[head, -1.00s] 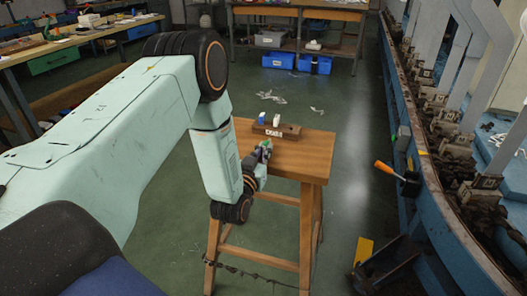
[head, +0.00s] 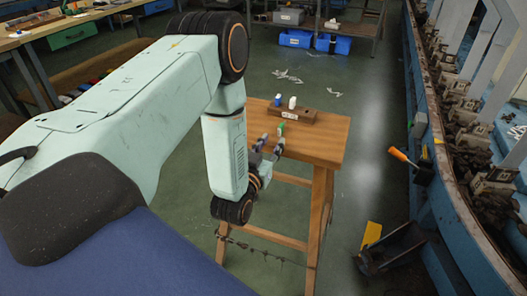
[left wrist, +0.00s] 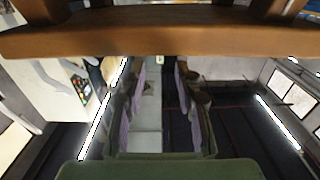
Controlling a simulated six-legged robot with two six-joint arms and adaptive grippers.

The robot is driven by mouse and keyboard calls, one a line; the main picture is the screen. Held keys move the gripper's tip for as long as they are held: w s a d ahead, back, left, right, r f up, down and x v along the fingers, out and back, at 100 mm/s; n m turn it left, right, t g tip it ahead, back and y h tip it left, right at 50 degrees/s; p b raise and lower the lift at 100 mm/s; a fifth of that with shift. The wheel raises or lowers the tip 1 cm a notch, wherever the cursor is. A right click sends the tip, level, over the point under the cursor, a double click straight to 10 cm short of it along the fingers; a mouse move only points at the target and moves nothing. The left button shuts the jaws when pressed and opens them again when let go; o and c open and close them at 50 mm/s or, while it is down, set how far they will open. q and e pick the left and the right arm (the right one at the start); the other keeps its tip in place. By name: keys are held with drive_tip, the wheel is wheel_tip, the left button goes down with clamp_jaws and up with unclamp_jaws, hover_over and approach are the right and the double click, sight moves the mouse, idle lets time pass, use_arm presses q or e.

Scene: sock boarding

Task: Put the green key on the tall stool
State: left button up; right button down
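The tall wooden stool (head: 318,142) stands in the middle of the head view. The small green key (head: 282,129) is at the stool's top, close in front of a wooden block; whether it stands or leans is too small to tell. My left gripper (head: 271,146) is at the stool's near left edge, its fingers apart, just short of the key. In the left wrist view, my left gripper's purple-padded fingers (left wrist: 160,95) are spread with nothing held between them, and the stool's edge (left wrist: 160,35) crosses the top. My right gripper is not in view.
The wooden block (head: 299,115) on the stool holds a blue piece (head: 278,101) and a white piece (head: 292,103). A blue machine line with an orange-handled tool (head: 403,156) runs along the right. A black dustpan-like object (head: 388,250) lies on the floor at right.

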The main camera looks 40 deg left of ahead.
use_arm(q)
drive_tip(key=s+d+f+m+g+h+p, duration=0.1)
drive_tip(key=s+d+f+g+h, duration=0.1)
drive_tip(key=s+d+f+g, duration=0.45)
drive_tip(key=s+d+f+m+g+h, duration=0.1)
drive_tip(key=s+d+f+g+h, duration=0.15)
drive_tip(key=s+f, duration=0.7)
drive_tip(key=s+d+g, duration=0.3)
drive_tip(key=s+g, duration=0.5)
drive_tip(key=s, duration=1.1)
drive_tip(key=shift+r+p, duration=0.6)
drive_tip(key=shift+s+a, duration=0.1)
drive_tip(key=shift+s, duration=0.05)
